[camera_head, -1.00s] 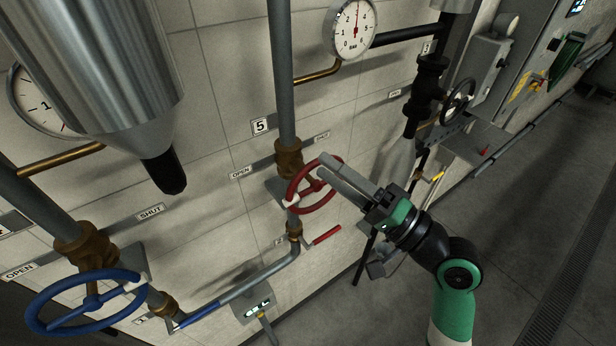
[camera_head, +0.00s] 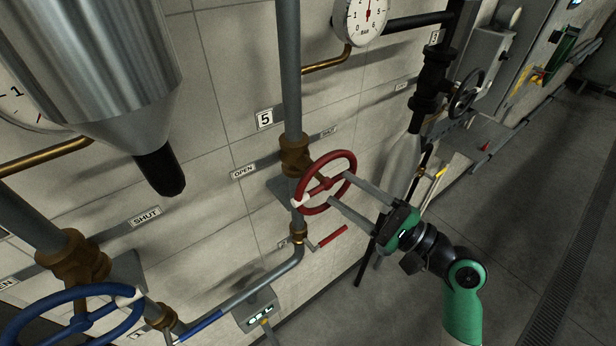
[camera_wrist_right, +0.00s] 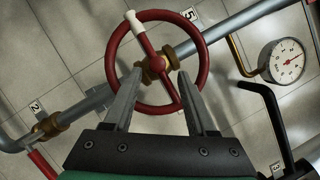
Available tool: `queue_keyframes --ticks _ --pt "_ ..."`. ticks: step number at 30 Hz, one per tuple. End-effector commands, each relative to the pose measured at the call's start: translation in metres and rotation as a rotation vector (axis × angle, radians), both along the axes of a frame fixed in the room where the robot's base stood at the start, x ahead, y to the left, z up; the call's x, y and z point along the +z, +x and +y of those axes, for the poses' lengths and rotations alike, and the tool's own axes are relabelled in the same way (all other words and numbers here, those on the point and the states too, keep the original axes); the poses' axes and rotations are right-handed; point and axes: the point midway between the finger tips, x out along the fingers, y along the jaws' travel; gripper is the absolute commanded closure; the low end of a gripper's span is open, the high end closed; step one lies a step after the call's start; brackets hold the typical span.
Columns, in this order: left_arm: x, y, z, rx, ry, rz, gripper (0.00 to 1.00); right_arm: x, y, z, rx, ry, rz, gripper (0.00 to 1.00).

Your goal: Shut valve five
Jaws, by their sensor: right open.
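Valve five is the red handwheel (camera_head: 345,157) on a vertical grey pipe, below the number 5 plate (camera_head: 264,119). A white mark (camera_head: 297,203) sits on its rim at the lower left, below the OPEN plate (camera_head: 243,171); a SHUT plate (camera_head: 328,131) is up to the right. My right gripper (camera_head: 339,190) is open in front of the wheel. In the right wrist view, its two fingers (camera_wrist_right: 160,74) reach over the lower part of the red wheel (camera_wrist_right: 112,52), tips on either side of the hub. I cannot tell whether they touch. My left gripper is out of view.
A blue handwheel (camera_head: 80,291) is at the lower left and a black one (camera_head: 466,92) at the upper right. A red lever (camera_head: 332,237) sits just below the red wheel. A pressure gauge (camera_head: 367,18) hangs above. Floor at right is clear.

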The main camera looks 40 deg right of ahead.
Motion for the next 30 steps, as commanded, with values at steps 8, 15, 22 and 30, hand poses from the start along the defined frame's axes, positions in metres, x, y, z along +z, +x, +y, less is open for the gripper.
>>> queue_keyframes --ticks 8,15,22,30 --pt "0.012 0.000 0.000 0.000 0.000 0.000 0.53 0.016 0.061 0.016 0.003 0.000 -0.001 0.43" --pt "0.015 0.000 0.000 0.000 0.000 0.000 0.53 0.019 0.084 0.020 -0.001 0.000 0.000 0.43" --pt "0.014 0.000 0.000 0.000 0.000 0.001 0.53 0.019 0.085 0.020 -0.002 0.000 -0.001 0.43" --pt "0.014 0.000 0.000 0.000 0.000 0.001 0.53 0.019 0.085 0.020 -0.002 0.000 -0.001 0.88"
